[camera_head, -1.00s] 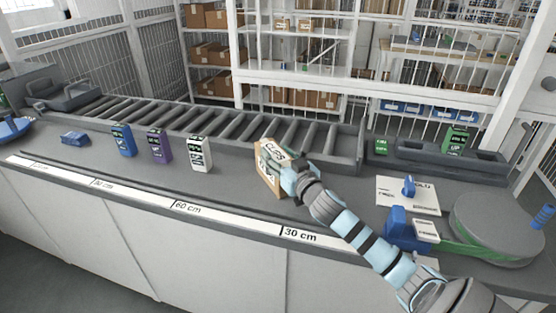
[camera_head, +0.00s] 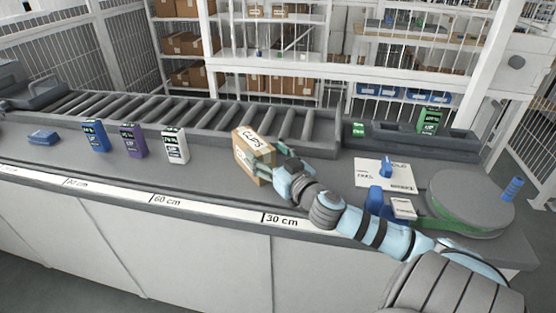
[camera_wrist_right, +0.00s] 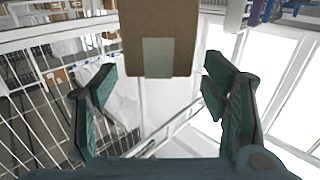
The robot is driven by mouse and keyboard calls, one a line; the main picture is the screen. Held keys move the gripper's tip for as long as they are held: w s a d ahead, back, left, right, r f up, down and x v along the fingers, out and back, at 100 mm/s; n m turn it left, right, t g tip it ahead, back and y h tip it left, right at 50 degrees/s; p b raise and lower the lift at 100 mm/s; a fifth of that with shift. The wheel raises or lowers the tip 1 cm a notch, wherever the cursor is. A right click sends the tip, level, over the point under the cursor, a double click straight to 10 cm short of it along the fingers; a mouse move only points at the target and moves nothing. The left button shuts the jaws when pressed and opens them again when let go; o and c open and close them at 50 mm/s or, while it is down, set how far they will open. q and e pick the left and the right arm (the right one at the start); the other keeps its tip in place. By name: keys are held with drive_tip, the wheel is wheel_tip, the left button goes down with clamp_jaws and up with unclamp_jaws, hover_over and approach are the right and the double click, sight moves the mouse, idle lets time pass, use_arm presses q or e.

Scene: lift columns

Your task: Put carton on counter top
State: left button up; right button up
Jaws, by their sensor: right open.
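The brown carton (camera_head: 252,150), a box marked "CLIPS", stands on the grey counter top (camera_head: 225,185) in front of the roller conveyor. In the right wrist view the carton (camera_wrist_right: 160,28) is at the top centre, with a strip of pale tape on its face. My right gripper (camera_head: 268,162) is just right of the carton in the head view. Its fingers (camera_wrist_right: 160,75) are spread wide with empty space between them. I cannot tell whether a finger still touches the carton. My left gripper is not in view.
White (camera_head: 175,146), purple (camera_head: 133,141) and blue (camera_head: 95,136) boxes stand left of the carton. The roller conveyor (camera_head: 205,122) runs behind. On the right are a white card (camera_head: 398,173), a blue dispenser (camera_head: 380,203) and a round turntable (camera_head: 470,200).

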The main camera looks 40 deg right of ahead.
drive_tip(key=shift+s+a+p, duration=0.15)
drive_tip(key=shift+s+p, duration=0.1)
drive_tip(key=shift+s, duration=0.65)
drive_tip(key=shift+s+a+p, duration=0.2)
drive_tip(key=shift+s, duration=0.75)
drive_tip(key=shift+s+a+p, duration=0.15)
drive_tip(key=shift+s+p, duration=0.1)
drive_tip(key=shift+s, duration=0.65)
